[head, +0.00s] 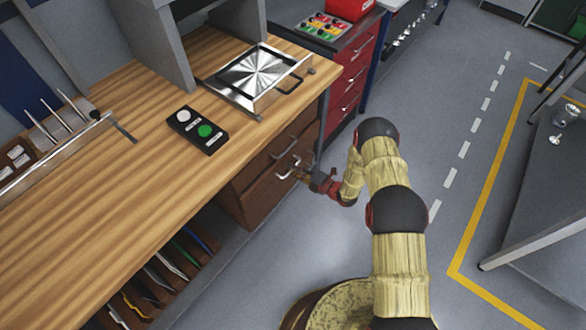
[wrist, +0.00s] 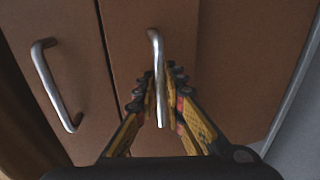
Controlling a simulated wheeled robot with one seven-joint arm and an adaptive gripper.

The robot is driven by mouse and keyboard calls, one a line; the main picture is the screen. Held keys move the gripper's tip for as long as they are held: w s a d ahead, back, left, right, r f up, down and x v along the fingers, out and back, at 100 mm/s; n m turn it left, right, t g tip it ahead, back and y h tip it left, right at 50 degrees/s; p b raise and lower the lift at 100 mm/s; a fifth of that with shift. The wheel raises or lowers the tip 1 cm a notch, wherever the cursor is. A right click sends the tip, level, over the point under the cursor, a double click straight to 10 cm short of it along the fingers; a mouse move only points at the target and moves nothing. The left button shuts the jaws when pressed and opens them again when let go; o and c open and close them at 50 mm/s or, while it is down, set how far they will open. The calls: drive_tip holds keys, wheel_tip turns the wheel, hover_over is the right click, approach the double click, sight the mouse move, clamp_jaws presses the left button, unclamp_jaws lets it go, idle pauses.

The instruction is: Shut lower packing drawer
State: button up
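The lower packing drawer (head: 262,197) is a brown wooden front under the bench top, below a similar upper drawer (head: 262,160). Its front seems to stand a little proud of the upper one; how far is hard to tell. My gripper (head: 298,174) is at the lower drawer's metal bar handle (head: 287,170). In the wrist view, the handle (wrist: 156,50) runs between the two fingers of my gripper (wrist: 159,82), which are closed in on it from both sides. The upper drawer's handle (wrist: 52,85) is to the left there, clear of the fingers.
The wooden bench top (head: 130,170) holds a button box (head: 198,130) and a metal tray fixture (head: 258,75). A red drawer cabinet (head: 352,75) stands beyond the bench. Open grey floor lies right of the drawers, with a dark table (head: 545,190) at far right.

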clamp_jaws()
idle(0.4)
drive_tip(key=shift+r+b+x, duration=0.25)
drive_tip(key=shift+b+x, duration=0.2)
drive_tip(key=shift+x, duration=0.7)
drive_tip(key=shift+o, duration=2.1)
unclamp_jaws()
drive_tip(key=shift+w+a, duration=0.1)
